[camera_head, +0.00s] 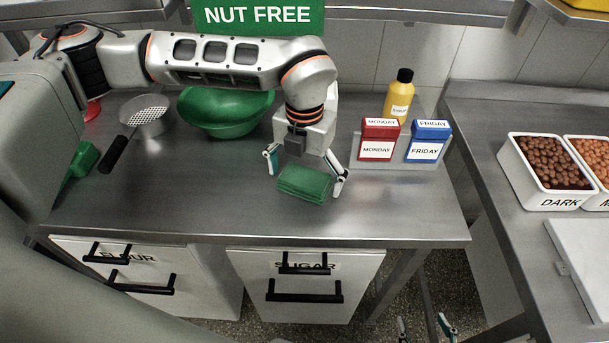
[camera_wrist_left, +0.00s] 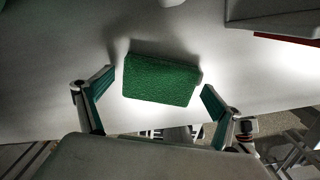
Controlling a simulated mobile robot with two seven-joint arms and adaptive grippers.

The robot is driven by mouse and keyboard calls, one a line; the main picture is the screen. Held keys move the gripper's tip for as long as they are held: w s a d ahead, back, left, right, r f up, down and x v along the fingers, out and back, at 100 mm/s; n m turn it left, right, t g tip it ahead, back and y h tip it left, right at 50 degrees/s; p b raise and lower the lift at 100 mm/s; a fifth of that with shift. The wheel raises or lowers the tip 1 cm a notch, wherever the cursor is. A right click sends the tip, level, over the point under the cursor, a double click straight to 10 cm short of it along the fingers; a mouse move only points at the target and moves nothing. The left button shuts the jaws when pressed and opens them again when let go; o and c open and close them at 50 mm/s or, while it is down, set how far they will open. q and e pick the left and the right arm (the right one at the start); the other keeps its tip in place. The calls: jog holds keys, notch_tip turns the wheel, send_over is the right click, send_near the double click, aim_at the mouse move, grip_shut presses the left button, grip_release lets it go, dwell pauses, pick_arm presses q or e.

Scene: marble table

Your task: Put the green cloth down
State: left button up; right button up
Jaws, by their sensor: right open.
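The green cloth (camera_head: 303,183) is a folded, flat rectangular pad on the steel counter, right of the counter's middle. My left gripper (camera_head: 305,181) is over it, with one finger on each side of the cloth. In the left wrist view the cloth (camera_wrist_left: 161,80) lies between the fingertips of my left gripper (camera_wrist_left: 160,82), with a visible gap on both sides. The left gripper is open and does not hold the cloth. My right gripper (camera_head: 424,328) is low at the bottom edge of the head view, beyond the counter's front, open and empty.
A green bowl (camera_head: 226,112) and a metal strainer (camera_head: 146,118) stand behind left. Red Monday (camera_head: 378,140) and blue Friday (camera_head: 427,141) boxes and a yellow bottle (camera_head: 399,96) stand right. The counter front (camera_head: 200,213) is clear. Bean bins (camera_head: 546,170) are on the right counter.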

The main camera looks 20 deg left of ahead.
aim_at(305, 178)
pick_arm(q)
jog(key=shift+r, duration=0.2)
notch_tip(305, 178, up, 12)
jog(key=p, duration=0.6)
dwell(0.4)
